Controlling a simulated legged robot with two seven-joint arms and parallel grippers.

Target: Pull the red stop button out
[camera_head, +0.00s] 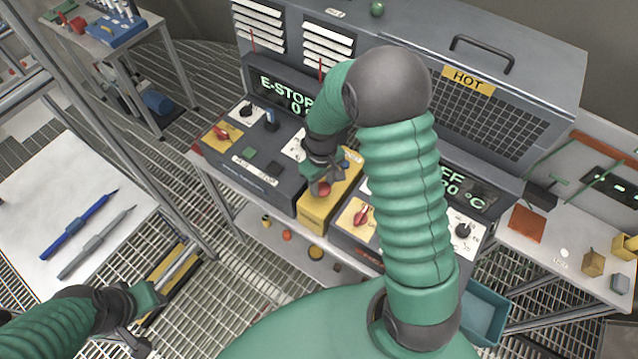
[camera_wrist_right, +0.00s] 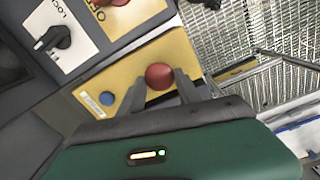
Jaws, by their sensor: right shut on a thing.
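The red stop button (camera_wrist_right: 159,76) is a round red knob on a yellow box (camera_wrist_right: 187,45). In the head view the red button (camera_head: 322,188) shows at the top of the yellow box (camera_head: 318,212), partly covered by my right gripper (camera_head: 325,180). In the right wrist view the fingers of my right gripper (camera_wrist_right: 160,84) stand one on each side of the button and are shut on it. My left gripper (camera_head: 140,325) is low at the left in the head view, away from the console; its fingers do not show clearly.
A blue button (camera_wrist_right: 107,98) sits beside the red one. Red rotary switches (camera_head: 222,132) are on yellow plates at both sides of the box. A display (camera_head: 285,95) reads E-STOP. A table (camera_head: 30,215) with two pen-like tools stands left. Grated floor is open between.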

